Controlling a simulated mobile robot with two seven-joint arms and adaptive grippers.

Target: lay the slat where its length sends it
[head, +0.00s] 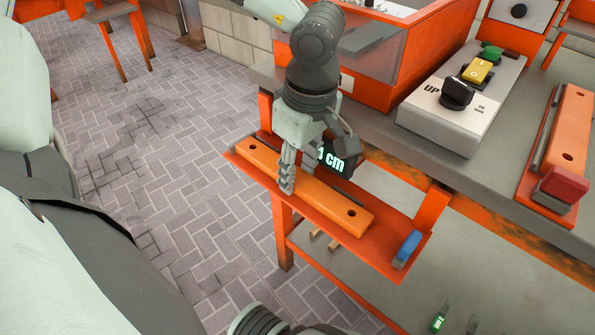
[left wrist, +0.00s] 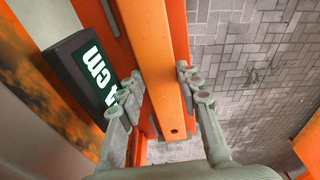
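An orange slat (head: 333,204) with a hole near each end lies along a red-orange tray (head: 385,262). A dark display (head: 337,160) beside the tray shows green figures ending in "cm"; the leading part is partly hidden. My left gripper (head: 296,178) points down over the slat's middle, one finger on each long side. In the left wrist view the fingers (left wrist: 160,85) stand astride the slat (left wrist: 158,50), with a narrow gap on its left side; they look open, not closed on it. The display also shows there (left wrist: 90,65). My right gripper is not in view.
A blue block (head: 407,250) sits at the tray's near end. On the grey bench (head: 400,160) stand a white control box (head: 446,115) marked "UP" with a black knob, and another orange slat (head: 572,125) beside a red block (head: 563,185). An orange-framed bin (head: 410,50) stands behind.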

